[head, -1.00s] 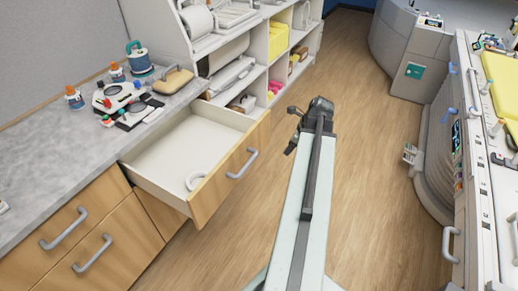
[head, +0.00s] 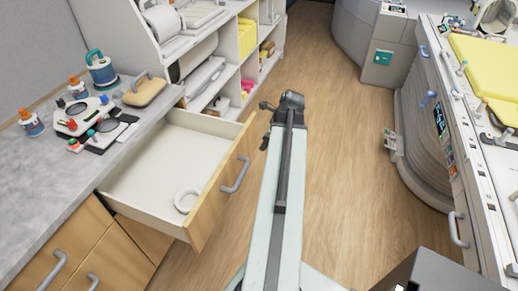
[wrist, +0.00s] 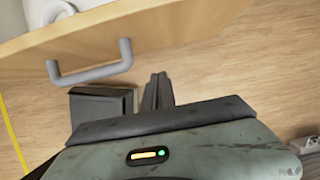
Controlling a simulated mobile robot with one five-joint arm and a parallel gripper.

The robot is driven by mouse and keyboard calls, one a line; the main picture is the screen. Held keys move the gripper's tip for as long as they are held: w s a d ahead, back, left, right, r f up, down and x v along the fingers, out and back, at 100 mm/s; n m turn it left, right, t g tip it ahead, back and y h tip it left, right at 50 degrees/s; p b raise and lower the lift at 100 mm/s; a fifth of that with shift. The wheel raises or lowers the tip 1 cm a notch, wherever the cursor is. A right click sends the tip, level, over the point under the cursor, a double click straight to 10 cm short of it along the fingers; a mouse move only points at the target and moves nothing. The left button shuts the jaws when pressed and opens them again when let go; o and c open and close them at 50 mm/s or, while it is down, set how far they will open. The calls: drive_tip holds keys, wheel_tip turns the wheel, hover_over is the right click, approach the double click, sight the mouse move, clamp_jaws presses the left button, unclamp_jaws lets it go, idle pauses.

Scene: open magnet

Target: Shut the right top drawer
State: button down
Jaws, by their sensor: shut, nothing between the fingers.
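The right top drawer (head: 165,170) stands pulled out from the counter, with its wooden front (head: 218,192) and grey handle (head: 237,175) facing my arm. A white ring (head: 187,200) lies inside it. My gripper (head: 265,126) is to the right of the drawer front, apart from it, over the floor. In the wrist view the drawer handle (wrist: 90,65) is at upper left, and my gripper (wrist: 158,90) is just right of it and below the drawer front, touching nothing that I can see. The fingers are together and empty.
The grey counter (head: 60,185) holds bottles, small devices and a tan sponge-like block (head: 145,91). White shelves (head: 225,60) stand beyond the drawer. A bed-like machine (head: 470,110) with a yellow pad is on the right. The wooden floor (head: 350,110) between is clear.

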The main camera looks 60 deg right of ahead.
drive_tip(key=w+a+f+b, duration=0.1)
drive_tip(key=w+f+b, duration=0.4)
drive_tip(key=w+f, duration=0.1)
drive_tip(key=shift+w+a+f+b, duration=0.25)
drive_tip(key=shift+f+b, duration=0.15)
drive_tip(key=shift+f, duration=0.25)
drive_tip(key=shift+w, duration=0.1)
